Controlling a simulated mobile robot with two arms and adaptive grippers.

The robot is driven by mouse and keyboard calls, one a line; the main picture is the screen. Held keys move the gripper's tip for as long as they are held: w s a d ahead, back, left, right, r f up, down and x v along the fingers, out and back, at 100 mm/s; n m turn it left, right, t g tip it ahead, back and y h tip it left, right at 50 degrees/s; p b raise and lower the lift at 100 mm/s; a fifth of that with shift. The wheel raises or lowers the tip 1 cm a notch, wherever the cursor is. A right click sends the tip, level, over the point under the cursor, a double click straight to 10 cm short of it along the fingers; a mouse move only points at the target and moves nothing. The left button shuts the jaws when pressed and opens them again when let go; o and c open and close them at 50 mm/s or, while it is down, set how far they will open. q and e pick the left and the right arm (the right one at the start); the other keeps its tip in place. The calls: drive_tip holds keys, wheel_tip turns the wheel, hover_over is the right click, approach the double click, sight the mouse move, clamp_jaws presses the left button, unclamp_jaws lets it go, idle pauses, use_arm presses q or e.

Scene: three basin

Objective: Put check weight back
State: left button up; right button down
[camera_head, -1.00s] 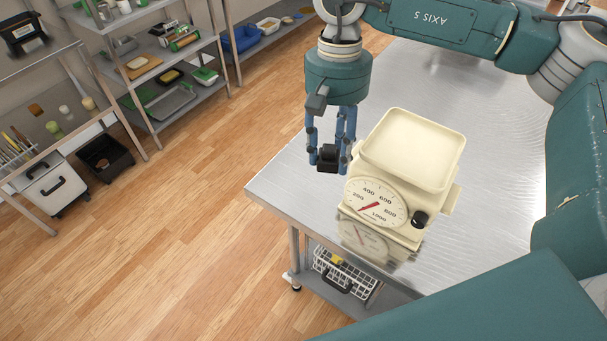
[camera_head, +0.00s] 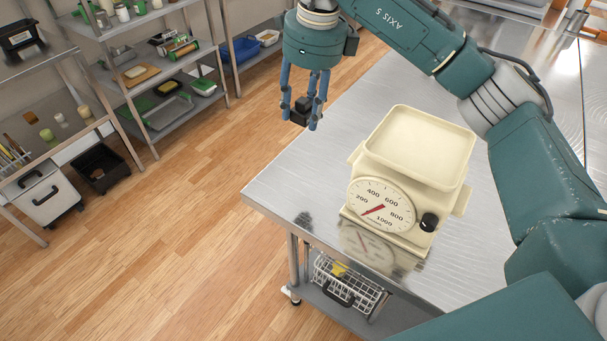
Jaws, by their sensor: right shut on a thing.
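My right gripper (camera_head: 303,118) is shut on a small black check weight (camera_head: 299,112). It holds the weight in the air, up and left of the scale, and in the picture they show against the floor just past the table's left edge. The cream kitchen scale (camera_head: 412,190) stands upright on the metal table (camera_head: 290,185). Its top tray (camera_head: 418,145) is empty, and its dial (camera_head: 381,207) has a red needle. My left gripper is not in view.
A wire basket (camera_head: 348,284) sits on the shelf under the table. Shelving (camera_head: 165,60) with several containers and boards stands at the back left. A black bin (camera_head: 102,167) and a white lidded box (camera_head: 47,192) are on the floor. The floor between is clear.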

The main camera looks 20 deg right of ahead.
sight(302, 180)
wheel_tip(302, 180, down, 18)
drive_tip(key=p, duration=0.4)
drive_tip(key=shift+f+p, duration=0.25)
drive_tip(key=shift+p, duration=0.05)
drive_tip(key=shift+f, duration=0.1)
drive_tip(key=c, duration=1)
unclamp_jaws()
drive_tip(key=shift+s, duration=0.1)
